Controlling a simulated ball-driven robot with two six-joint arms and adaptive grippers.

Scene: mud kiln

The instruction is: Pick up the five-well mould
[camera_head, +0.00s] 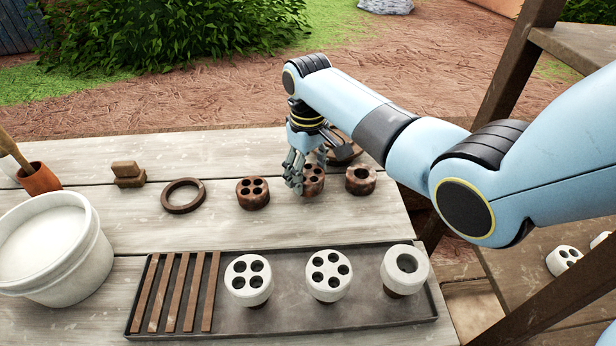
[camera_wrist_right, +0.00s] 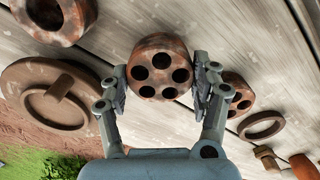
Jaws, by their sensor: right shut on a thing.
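The five-well mould (camera_head: 315,178) is a round, rusty brown block with five holes in its top. It is at the middle of a row on the far side of the table, partly hidden by my fingers in the head view. In the right wrist view the five-well mould (camera_wrist_right: 159,68) sits between both fingers. My right gripper (camera_head: 301,182) is shut on its sides; it also shows in the right wrist view (camera_wrist_right: 160,88). The mould is at about table level; I cannot tell whether it touches the wood. My left gripper is not in view.
A four-well brown mould (camera_head: 253,192) stands close left, a single-well one (camera_head: 360,180) close right. A round handled lid (camera_wrist_right: 58,95) lies behind. A brown ring (camera_head: 183,195) lies further left. A dark tray (camera_head: 290,321) in front holds white pieces and strips. A white bucket (camera_head: 75,262) is left.

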